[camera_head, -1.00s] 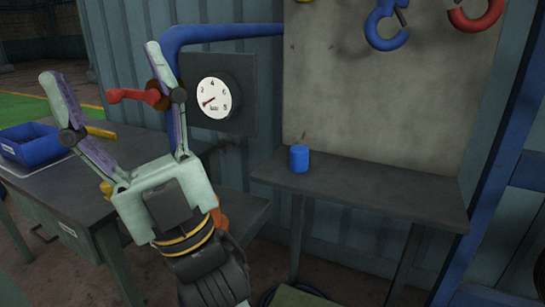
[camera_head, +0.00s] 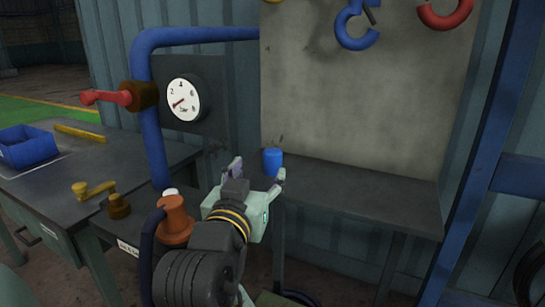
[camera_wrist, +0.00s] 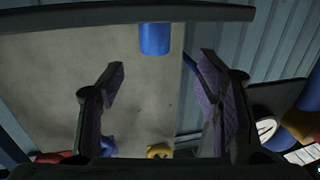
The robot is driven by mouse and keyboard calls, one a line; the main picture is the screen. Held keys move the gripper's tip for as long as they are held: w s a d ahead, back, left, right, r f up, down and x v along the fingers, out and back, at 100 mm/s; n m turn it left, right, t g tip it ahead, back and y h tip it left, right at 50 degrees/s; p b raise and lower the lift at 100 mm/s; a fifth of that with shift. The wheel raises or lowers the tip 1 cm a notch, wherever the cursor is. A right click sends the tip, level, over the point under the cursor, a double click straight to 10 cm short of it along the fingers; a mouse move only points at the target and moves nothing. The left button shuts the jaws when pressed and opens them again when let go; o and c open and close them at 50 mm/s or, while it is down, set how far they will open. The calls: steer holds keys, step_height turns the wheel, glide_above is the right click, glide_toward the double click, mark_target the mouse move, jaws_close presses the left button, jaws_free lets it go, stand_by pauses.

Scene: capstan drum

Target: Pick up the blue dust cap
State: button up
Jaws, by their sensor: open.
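The blue dust cap (camera_head: 272,161) is a small upright blue cylinder on the narrow grey shelf (camera_head: 350,194), near its left end. My gripper (camera_head: 259,172) is open and empty, and it points toward the cap from the near side. In the head view one finger is left of the cap and the other finger is just in front and right of it. In the wrist view the cap (camera_wrist: 155,39) shows upside down near the top, between the two fingers and beyond their tips. The gripper and cap look apart there.
A pale board with hooks (camera_head: 355,25) stands behind the shelf. To the left are a blue pipe (camera_head: 147,110), a gauge (camera_head: 184,99), a red lever (camera_head: 105,97) and a workbench with a blue bin (camera_head: 27,147). The shelf right of the cap is clear.

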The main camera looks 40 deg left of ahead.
mark_target(270, 154)
steer(key=p+x, duration=0.2)
steer(key=x, duration=0.2)
steer(key=shift+w+a, duration=0.15)
steer(key=shift+w, duration=0.2)
steer(key=x, duration=0.1)
steer(key=p+x, duration=0.1)
steer(key=x, duration=0.2)
steer(key=shift+w+d+r+p, duration=0.2)
steer(key=shift+d+r+p, duration=0.05)
steer(key=shift+r+p, duration=0.1)
steer(key=shift+w+a, duration=0.3)
steer(key=shift+w, duration=0.2)
steer(key=shift+c, duration=0.4)
steer(key=c, duration=1)
